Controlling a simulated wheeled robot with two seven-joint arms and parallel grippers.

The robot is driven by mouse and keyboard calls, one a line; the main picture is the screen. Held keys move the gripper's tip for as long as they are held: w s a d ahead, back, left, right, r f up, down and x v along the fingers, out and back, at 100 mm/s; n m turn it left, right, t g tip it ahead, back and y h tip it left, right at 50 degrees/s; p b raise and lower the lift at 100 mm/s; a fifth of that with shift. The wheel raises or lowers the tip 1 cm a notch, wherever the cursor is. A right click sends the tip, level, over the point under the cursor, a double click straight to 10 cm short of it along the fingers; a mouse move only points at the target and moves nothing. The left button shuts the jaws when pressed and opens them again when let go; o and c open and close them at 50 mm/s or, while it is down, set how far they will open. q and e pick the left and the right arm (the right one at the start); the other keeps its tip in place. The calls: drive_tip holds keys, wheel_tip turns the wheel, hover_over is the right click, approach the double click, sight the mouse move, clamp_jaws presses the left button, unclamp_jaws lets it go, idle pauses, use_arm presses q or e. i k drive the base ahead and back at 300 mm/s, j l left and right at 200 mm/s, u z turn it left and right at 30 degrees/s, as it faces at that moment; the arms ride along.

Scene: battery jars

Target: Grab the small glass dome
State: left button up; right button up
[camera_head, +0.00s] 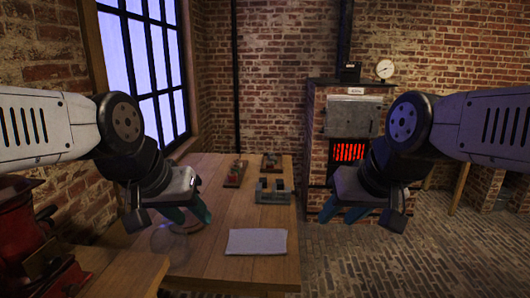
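A clear, faint round glass shape (172,243), which looks like the small glass dome, stands at the left front of the wooden table. Its outline is hard to make out. My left gripper (187,216) is just above and behind it in the picture, with its teal fingers spread apart. The fingers overlap the top of the glass in view, and I cannot tell whether they touch it. My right gripper (342,213) hangs to the right of the table, its teal fingers apart and nothing between them.
A pale cloth or sheet (257,242) lies on the wooden table (235,268). A grey block fixture (273,191) and two small wooden-based devices (236,174) (271,161) stand further back. A brick furnace (318,150) glows behind. A red machine (28,238) is at left.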

sight(172, 240)
drive_tip(key=i+u, duration=0.25)
drive_tip(key=u, duration=0.2)
drive_tip(key=i+l+u, duration=0.2)
drive_tip(key=u, duration=0.25)
drive_tip(key=i+l+u, duration=0.2)
drive_tip(key=u, duration=0.25)
drive_tip(key=i+l, duration=0.05)
drive_tip(key=i, duration=0.05)
